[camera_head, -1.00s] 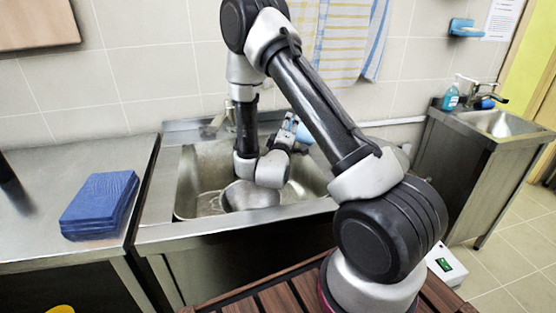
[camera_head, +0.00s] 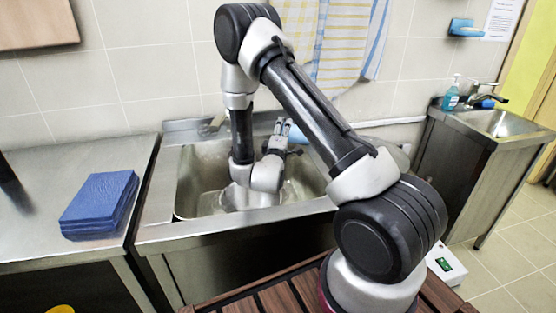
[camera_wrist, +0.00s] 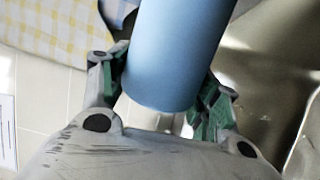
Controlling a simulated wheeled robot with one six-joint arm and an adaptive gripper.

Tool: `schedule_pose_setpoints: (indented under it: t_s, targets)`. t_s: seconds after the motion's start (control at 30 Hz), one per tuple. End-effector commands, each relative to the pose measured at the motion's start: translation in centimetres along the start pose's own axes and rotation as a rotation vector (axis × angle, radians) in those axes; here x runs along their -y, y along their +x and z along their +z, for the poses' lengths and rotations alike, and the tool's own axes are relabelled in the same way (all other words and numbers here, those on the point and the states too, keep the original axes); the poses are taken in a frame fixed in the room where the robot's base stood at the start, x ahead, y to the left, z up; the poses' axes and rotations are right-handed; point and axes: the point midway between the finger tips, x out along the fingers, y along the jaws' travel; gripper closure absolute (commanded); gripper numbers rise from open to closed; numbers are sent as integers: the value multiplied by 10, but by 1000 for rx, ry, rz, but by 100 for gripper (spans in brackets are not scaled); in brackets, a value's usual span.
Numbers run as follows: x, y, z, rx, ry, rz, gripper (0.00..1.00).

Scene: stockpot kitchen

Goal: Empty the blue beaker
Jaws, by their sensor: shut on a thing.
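My gripper (camera_wrist: 163,88) is shut on the blue beaker (camera_wrist: 182,45), with one finger on each side of its smooth wall. In the head view the beaker (camera_head: 298,134) shows only as a small light blue patch beside my gripper (camera_head: 283,128), over the back of the sink. It looks tilted to the side, but I cannot tell exactly how far. Its opening and any contents are hidden. The steel sink (camera_head: 185,185) lies under my wrist.
A metal pot (camera_head: 209,203) in the sink is partly hidden by my arm. Towels (camera_head: 345,40) hang on the wall behind. A blue stack (camera_head: 98,203) lies on the left counter (camera_head: 45,180). A small basin (camera_head: 505,123) with a soap bottle (camera_head: 451,95) stands right.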

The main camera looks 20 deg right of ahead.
Motion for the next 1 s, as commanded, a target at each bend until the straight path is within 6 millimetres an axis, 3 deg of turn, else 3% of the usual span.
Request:
schedule_pose_setpoints:
  t_s: [1.0]
  targets:
    - [14, 1, -1, -14, -141, -1, 60]
